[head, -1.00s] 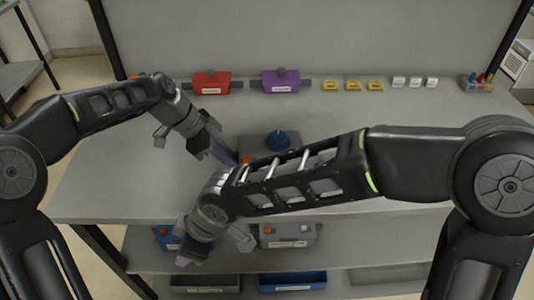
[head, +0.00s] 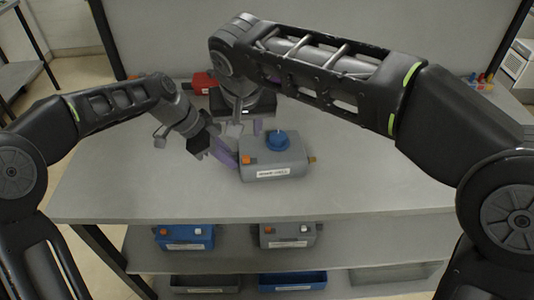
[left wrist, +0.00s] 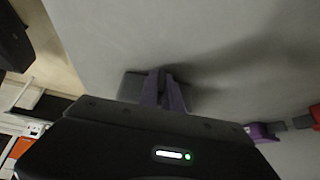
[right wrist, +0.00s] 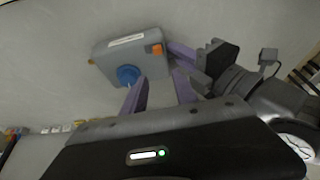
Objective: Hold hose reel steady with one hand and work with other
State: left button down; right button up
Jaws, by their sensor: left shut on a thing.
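The hose reel is a grey box (head: 275,165) with a blue knob (head: 278,141) on top, an orange button, a brass-coloured fitting at its right end and a label too small to read. It lies on the bench top. My left gripper (head: 229,158) is at its left end, purple fingers shut on its edge; the fingers (left wrist: 163,92) also show close together in the left wrist view. My right gripper (head: 248,128) is behind the box, above the bench. In the right wrist view its fingers (right wrist: 160,88) are apart and empty, one beside the blue knob (right wrist: 128,75).
A red box (head: 203,83) stands at the back, partly hidden by my arm, which also covers most of the back row. The lower shelf holds a blue box (head: 184,238), another grey box (head: 287,236) and bins below. The bench's right side (head: 385,185) is clear.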

aim_at(246, 159)
dwell(0.4)
jog(key=shift+f, duration=4.25)
grip_shut()
jog(key=shift+w+d, duration=0.1)
jog(key=shift+d, duration=0.6)
grip_release()
